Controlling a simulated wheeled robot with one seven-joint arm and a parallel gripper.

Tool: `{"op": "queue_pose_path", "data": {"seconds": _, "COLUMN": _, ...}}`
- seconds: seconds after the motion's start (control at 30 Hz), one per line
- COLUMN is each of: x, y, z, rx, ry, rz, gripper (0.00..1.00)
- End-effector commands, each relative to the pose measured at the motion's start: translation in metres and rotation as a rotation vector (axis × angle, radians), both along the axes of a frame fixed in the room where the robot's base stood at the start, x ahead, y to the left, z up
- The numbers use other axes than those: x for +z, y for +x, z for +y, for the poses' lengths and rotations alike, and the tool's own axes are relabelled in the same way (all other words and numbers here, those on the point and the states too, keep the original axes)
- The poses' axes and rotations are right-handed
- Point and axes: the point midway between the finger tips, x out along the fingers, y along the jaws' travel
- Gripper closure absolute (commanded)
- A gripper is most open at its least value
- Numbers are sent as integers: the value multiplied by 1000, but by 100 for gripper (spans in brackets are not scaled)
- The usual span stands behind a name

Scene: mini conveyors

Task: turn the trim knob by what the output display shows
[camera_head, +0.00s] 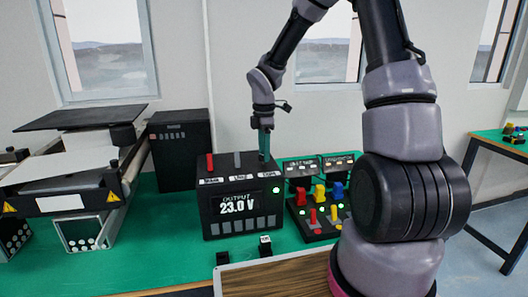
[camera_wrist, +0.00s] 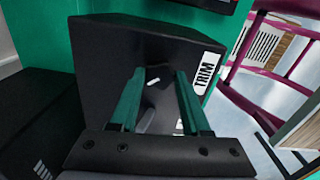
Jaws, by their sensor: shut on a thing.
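The black output box (camera_head: 212,226) stands on the green bench, and its display (camera_head: 237,205) reads "OUTPUT 23.0 V". A green light (camera_head: 275,190) glows at its right. My gripper (camera_head: 264,152) points down at the right end of the box's top. In the wrist view, my two green fingers (camera_wrist: 160,85) are around the dark trim knob, shut on it. A short white mark (camera_wrist: 152,82) shows between the fingertips; the rest of the knob is hard to make out. The TRIM label (camera_wrist: 206,73) is to the right of the fingers.
A red lever (camera_head: 210,162) and a grey lever (camera_head: 238,160) stand on the box, left of my gripper. A switch panel with coloured levers (camera_head: 320,195) is close on the right. A dark cabinet (camera_head: 180,150) and conveyor (camera_head: 75,160) are left. Green bench is clear at front left.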

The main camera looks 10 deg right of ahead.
Motion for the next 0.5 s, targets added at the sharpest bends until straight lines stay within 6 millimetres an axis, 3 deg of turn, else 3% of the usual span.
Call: {"op": "queue_pose_path", "data": {"seconds": 0.5, "x": 0, "y": 0, "z": 0, "rx": -491, "ry": 0, "rz": -1, "gripper": 100}}
